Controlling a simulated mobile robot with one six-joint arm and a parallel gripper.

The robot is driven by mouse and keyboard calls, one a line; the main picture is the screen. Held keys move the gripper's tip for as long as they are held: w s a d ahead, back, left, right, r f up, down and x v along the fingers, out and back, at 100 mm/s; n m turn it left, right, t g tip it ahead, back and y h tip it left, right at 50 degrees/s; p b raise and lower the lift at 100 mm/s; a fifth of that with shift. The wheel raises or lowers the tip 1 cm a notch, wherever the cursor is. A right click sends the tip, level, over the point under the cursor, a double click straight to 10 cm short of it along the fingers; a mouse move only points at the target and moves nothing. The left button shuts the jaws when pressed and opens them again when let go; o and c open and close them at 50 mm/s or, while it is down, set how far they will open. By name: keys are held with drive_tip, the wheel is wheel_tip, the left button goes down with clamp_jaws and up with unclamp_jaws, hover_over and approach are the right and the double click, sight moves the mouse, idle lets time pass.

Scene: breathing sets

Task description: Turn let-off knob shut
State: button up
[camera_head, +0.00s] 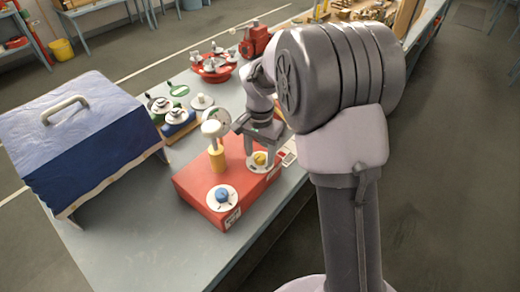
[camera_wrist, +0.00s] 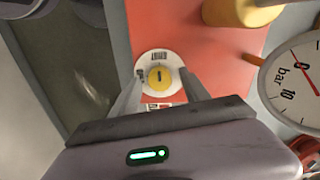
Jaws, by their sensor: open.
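A red box (camera_head: 205,185) on the bench carries two round white dials. One has a yellow knob (camera_head: 260,158) near the far right edge; the other has a blue knob (camera_head: 222,195) near the front. I cannot tell from the labels which is the let-off knob. My gripper (camera_head: 259,148) is above the yellow knob, pointing down. In the wrist view the yellow knob (camera_wrist: 160,77) lies between the open fingers, with a dark slot mark across it. The fingers reach over its white dial plate (camera_wrist: 158,57), whose lettering is too small to read surely.
A pressure gauge (camera_wrist: 295,80) marked bar, with a red needle, stands beside my gripper; its yellow post (camera_head: 217,158) rises from the red box. A blue-covered case (camera_head: 75,130) stands at left. Other valve sets (camera_head: 178,118) and a red wheel-like unit (camera_head: 212,68) stand behind.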

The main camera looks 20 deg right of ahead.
sight(260, 156)
wheel_tip(260, 156, up, 17)
drive_tip(key=p, duration=0.5)
drive_tip(key=shift+r, duration=0.2)
drive_tip(key=s+a+f+n+t+b, duration=0.1)
drive_tip(key=s+f+t+b, duration=0.1)
drive_tip(key=s, duration=0.6)
drive_tip(key=s+a+f+n+t+y+b, duration=0.1)
drive_tip(key=s+f+n+t+b, duration=0.1)
drive_tip(key=s+f+b, duration=0.3)
drive_tip(key=s+a+f+n+t+y+b, duration=0.1)
drive_tip(key=s+a+f+b, duration=0.1)
drive_tip(key=s+b, duration=0.5)
drive_tip(key=s+f, duration=0.1)
drive_tip(key=s, duration=0.4)
drive_tip(key=shift+f+t, duration=0.15)
drive_tip(key=shift+t, duration=0.25)
drive_tip(key=shift+s, duration=0.1)
